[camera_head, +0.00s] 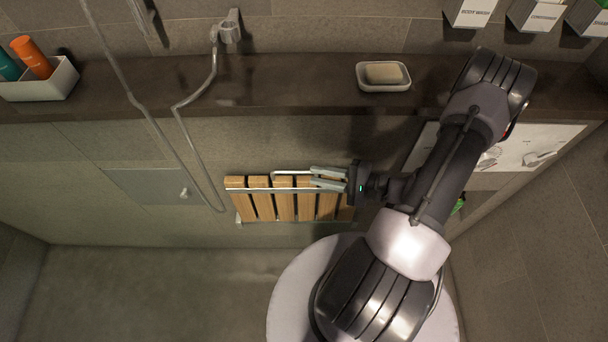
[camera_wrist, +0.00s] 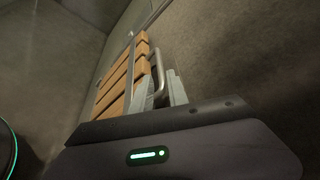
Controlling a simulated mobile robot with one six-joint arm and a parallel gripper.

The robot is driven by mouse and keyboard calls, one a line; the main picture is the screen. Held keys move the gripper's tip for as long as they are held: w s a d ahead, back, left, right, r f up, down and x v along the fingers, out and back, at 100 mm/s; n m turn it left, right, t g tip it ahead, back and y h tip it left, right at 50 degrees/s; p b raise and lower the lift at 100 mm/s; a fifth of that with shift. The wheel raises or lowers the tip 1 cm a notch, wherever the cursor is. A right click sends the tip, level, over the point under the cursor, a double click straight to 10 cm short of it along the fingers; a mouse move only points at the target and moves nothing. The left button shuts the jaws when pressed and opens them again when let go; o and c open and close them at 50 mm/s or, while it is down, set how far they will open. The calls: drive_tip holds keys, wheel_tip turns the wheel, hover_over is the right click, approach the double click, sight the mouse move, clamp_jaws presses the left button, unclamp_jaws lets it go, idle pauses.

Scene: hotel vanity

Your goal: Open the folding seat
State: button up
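The folding seat (camera_head: 285,205) has light wooden slats on a metal frame. It is at the wall below the dark ledge and looks folded up. A thin metal bar (camera_head: 290,173) runs along its upper side. My gripper (camera_head: 312,177) is at the seat's upper right, with its two grey fingers apart. In the wrist view, the slats (camera_wrist: 117,80) rise beyond my gripper (camera_wrist: 160,85), and the bent metal bar (camera_wrist: 158,68) reaches down toward the gap between the fingers. I cannot tell whether either finger touches the bar. My arm hides the area right of the seat.
The ledge (camera_head: 270,88) above carries a soap dish (camera_head: 384,78) and a white bottle tray (camera_head: 45,82). A shower hose (camera_head: 165,145) hangs left of the seat. A small wall panel (camera_head: 150,186) is farther left. The floor (camera_head: 150,295) below left is clear.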

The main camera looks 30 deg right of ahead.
sight(303, 173)
drive_tip(key=shift+b+x, duration=0.4)
drive_tip(key=shift+x, duration=1.95)
clamp_jaws()
